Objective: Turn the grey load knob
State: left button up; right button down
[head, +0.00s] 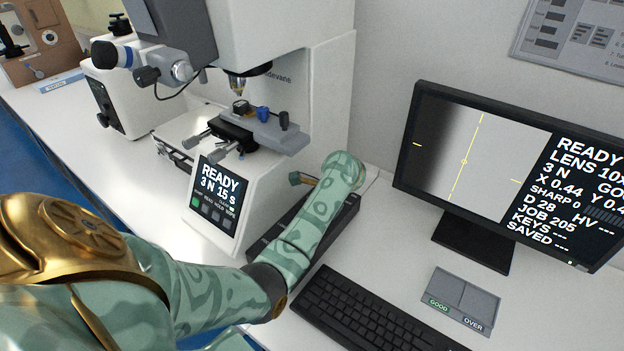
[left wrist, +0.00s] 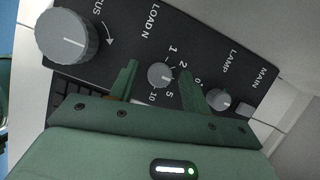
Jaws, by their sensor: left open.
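The grey load knob (left wrist: 160,76) shows in the left wrist view on a dark control panel (left wrist: 125,32), beside the label LOAD N and a ring of numbers. A short white line on it points roughly right in the picture. My left gripper (left wrist: 158,68) is open, with one green finger on each side of the knob. I cannot tell whether either finger touches it. In the head view my left arm reaches over the dark control box (head: 262,243) and hides the knob. The tester's screen (head: 218,192) reads READY, 3 N, 15 s. My right gripper is not in view.
A larger grey focus knob (left wrist: 67,38) and a small lamp knob (left wrist: 221,99) flank the load knob. The white tester (head: 325,90) stands behind my arm. A keyboard (head: 365,312), a monitor (head: 480,165) and a GOOD/OVER tray (head: 462,297) are to the right.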

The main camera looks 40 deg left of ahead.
pick_arm(q)
jog(key=c, duration=1)
jog(key=shift+m, duration=0.3)
jog(key=m+t, duration=0.1)
jog(key=m, duration=0.2)
jog(key=shift+s+t, duration=0.15)
jog(key=shift+t, duration=0.15)
jog(key=shift+s+m+t, duration=0.1)
jog(key=shift+m+t, duration=0.6)
jog(key=shift+m, duration=1.4)
jog(key=o, duration=1)
